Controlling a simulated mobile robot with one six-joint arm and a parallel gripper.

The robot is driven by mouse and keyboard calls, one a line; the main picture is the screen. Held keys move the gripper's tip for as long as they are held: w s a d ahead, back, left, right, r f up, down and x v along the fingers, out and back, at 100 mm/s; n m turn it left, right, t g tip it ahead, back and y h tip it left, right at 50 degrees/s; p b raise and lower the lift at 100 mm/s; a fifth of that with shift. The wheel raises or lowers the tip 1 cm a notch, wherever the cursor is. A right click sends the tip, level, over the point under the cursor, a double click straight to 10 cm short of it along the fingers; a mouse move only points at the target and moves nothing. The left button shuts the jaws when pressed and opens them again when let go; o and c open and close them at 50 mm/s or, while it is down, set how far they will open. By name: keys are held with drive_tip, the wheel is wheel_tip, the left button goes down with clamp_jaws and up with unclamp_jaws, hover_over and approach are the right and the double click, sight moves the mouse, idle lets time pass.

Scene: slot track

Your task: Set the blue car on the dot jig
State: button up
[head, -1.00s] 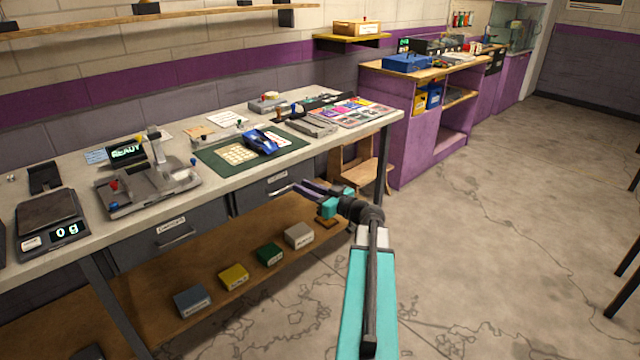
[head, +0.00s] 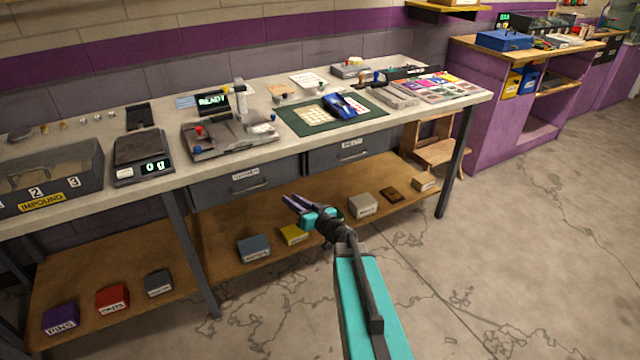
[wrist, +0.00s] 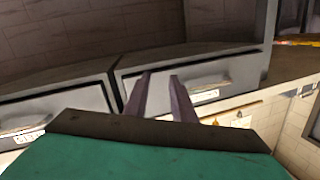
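The blue car (head: 345,106) sits on the green mat (head: 292,118) on the workbench, next to a cream card. A grey fixture (head: 228,136) with a red knob and an upright post stands on the bench left of the mat, by a READY display; it looks like the dot jig, though no label on it is readable. My gripper (head: 288,200) is in front of the bench, below the top and well apart from the car. In the wrist view its two fingers (wrist: 160,78) stand apart with nothing between them, facing the drawer fronts.
A scale (head: 140,158) reading 0 g and a grey IMPOUND bin (head: 50,185) stand on the left of the bench. Two drawers (head: 245,180) hang under the top. A lower shelf (head: 215,228) holds several small boxes. Open floor lies to the right.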

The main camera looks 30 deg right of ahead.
drive_tip(key=a+f+m+g+h, duration=0.1)
drive_tip(key=a+f+m, duration=0.1)
drive_tip(key=a+f, duration=0.55)
drive_tip(key=s+a+f+m+g+h, duration=0.15)
drive_tip(key=s+a+f+g, duration=0.25)
drive_tip(key=s+f, duration=0.5)
drive_tip(key=s+a+f+n+g+h, duration=0.1)
drive_tip(key=s+a+f+g+h, duration=0.3)
drive_tip(key=f, duration=1)
drive_tip(key=s+a+f+g+y, duration=0.1)
drive_tip(key=s+a+f+g, duration=0.2)
drive_tip(key=s, duration=0.6)
drive_tip(key=s+f+g+y, duration=0.1)
drive_tip(key=s+f+g, duration=0.3)
drive_tip(key=s, duration=0.4)
drive_tip(key=s+a+r+n+g+y, duration=0.1)
drive_tip(key=s+a+n+g, duration=0.1)
drive_tip(key=s, duration=0.5)
drive_tip(key=s+a+r+n+g+y, duration=0.1)
drive_tip(key=s+g, duration=0.3)
drive_tip(key=s, duration=0.4)
drive_tip(key=shift+a+n, duration=0.55)
drive_tip(key=shift+a, duration=0.35)
drive_tip(key=shift+a, duration=0.1)
